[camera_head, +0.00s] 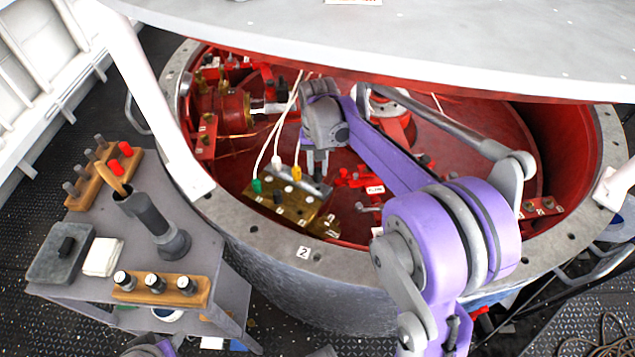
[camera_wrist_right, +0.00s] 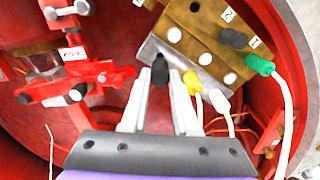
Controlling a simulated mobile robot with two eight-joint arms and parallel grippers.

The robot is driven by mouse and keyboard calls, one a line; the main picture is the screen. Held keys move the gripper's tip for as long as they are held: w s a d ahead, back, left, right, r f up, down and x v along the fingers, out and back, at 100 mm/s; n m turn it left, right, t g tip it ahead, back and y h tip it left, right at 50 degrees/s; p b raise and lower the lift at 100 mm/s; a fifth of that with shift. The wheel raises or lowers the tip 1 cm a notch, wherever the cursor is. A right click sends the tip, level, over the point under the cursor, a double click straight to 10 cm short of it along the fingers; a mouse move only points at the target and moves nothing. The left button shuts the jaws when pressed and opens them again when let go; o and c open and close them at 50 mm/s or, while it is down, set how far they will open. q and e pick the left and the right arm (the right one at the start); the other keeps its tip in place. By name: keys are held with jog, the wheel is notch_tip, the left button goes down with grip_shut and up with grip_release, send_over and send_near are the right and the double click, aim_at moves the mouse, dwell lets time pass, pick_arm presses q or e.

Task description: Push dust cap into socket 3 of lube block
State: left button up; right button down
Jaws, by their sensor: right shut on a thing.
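The lube block (camera_head: 292,208) is a brass block with a silver strip along its far side, inside the red drum. It also shows at the upper right of the right wrist view (camera_wrist_right: 208,27), with labels 1 and 2 readable. My right gripper (camera_head: 318,172) is over the far right end of the block. In the wrist view its pale fingers (camera_wrist_right: 160,95) are shut on a dark dust cap (camera_wrist_right: 160,70). The cap's tip overlaps the silver strip's end; I cannot tell whether it touches. Socket 3 cannot be made out clearly. My left gripper is not in view.
A green plug (camera_wrist_right: 260,65), a dark plug (camera_wrist_right: 232,39) and a yellow plug (camera_wrist_right: 191,82) sit at the block, with cables on the green and yellow. Red valve fittings (camera_wrist_right: 75,85) stand beside it. The drum's grey rim (camera_head: 262,236) and a tool cart (camera_head: 200,262) are nearer.

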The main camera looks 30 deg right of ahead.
jog(key=s+a+r+n+p, duration=0.1)
jog(key=s+a+r+n, duration=0.4)
jog(key=a, duration=0.3)
notch_tip(320, 180, down, 7)
jog(key=b, duration=0.3)
jog(key=shift+w+r+n+b, duration=0.2)
jog(key=shift+n+b, duration=0.1)
jog(key=shift+n, duration=0.1)
jog(key=shift+f+b, duration=0.7)
jog(key=shift+f, duration=0.45)
dwell(0.6)
jog(key=c, duration=0.6)
grip_release()
notch_tip(320, 180, up, 11)
jog(key=p, duration=0.1)
jog(key=shift+f, duration=0.1)
